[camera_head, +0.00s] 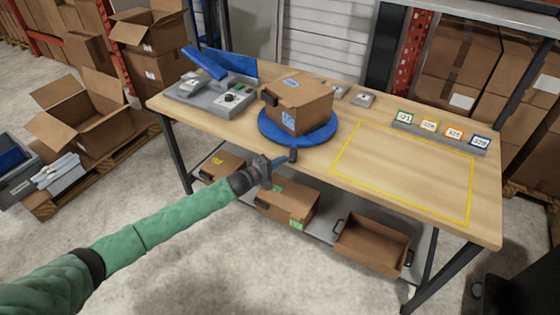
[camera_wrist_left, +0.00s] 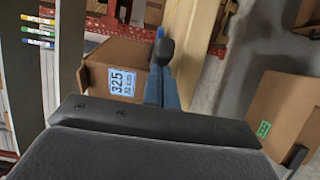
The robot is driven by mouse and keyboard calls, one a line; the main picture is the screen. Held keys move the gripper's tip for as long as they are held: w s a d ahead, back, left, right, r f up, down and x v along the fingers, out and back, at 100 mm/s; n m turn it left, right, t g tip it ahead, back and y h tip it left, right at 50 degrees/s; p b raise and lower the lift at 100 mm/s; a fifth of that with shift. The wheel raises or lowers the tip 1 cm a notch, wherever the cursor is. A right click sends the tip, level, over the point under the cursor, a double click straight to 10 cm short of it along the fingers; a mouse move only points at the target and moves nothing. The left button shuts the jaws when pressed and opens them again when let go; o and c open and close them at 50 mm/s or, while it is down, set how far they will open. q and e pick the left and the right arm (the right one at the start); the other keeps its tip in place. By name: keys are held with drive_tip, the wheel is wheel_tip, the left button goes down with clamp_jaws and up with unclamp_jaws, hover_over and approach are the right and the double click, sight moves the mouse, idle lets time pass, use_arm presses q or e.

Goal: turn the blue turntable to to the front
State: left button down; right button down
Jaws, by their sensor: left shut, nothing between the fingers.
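The round blue turntable (camera_head: 268,133) lies on the wooden table and carries a closed cardboard box (camera_head: 305,98) with blue-and-white labels. A dark upright knob (camera_head: 293,154) stands at its front rim. In the left wrist view the knob (camera_wrist_left: 167,50) is just beyond my fingertips, with the labelled box (camera_wrist_left: 122,84) to its left. My left gripper (camera_head: 281,160) is in front of the table edge, its fingers shut and empty, tips at or very near the knob. I cannot tell whether they touch. Most of the turntable is hidden in the left wrist view. My right gripper is not in view.
A grey device with a control panel (camera_head: 222,98) stands left of the turntable. A yellow outlined area (camera_head: 400,170) to the right is empty. A strip of numbered cards (camera_head: 440,133) lies behind it. Boxes, including an open one (camera_head: 372,245), sit on the lower shelf.

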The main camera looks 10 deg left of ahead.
sight(290, 162)
use_arm(q)
drive_tip(key=shift+s+d+n+t+y, duration=0.1)
drive_tip(key=shift+d+n+t+y, duration=0.25)
drive_tip(key=shift+d, duration=0.55)
drive_tip(key=shift+s+d+n+t+y, duration=0.1)
drive_tip(key=shift+d+n+t+y, duration=0.2)
drive_tip(key=shift+d, duration=0.55)
drive_tip(key=d+y, duration=0.1)
drive_tip(key=d+n+t+y, duration=0.1)
drive_tip(key=d, duration=0.1)
drive_tip(key=shift+w+d+r+n, duration=0.1)
drive_tip(key=shift+d+n, duration=0.1)
drive_tip(key=shift+n, duration=0.05)
drive_tip(key=shift+d+t+y+b, duration=0.25)
drive_tip(key=shift+d+b, duration=0.15)
drive_tip(key=shift+d, duration=0.2)
drive_tip(key=shift+w+d, duration=0.15)
drive_tip(key=shift+d, duration=0.5)
drive_tip(key=shift+w+d, duration=0.15)
drive_tip(key=shift+d, duration=0.55)
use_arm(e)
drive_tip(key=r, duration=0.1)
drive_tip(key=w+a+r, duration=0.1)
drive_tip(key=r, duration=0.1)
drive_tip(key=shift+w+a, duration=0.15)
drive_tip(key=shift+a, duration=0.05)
use_arm(q)
drive_tip(key=shift+d+r, duration=0.1)
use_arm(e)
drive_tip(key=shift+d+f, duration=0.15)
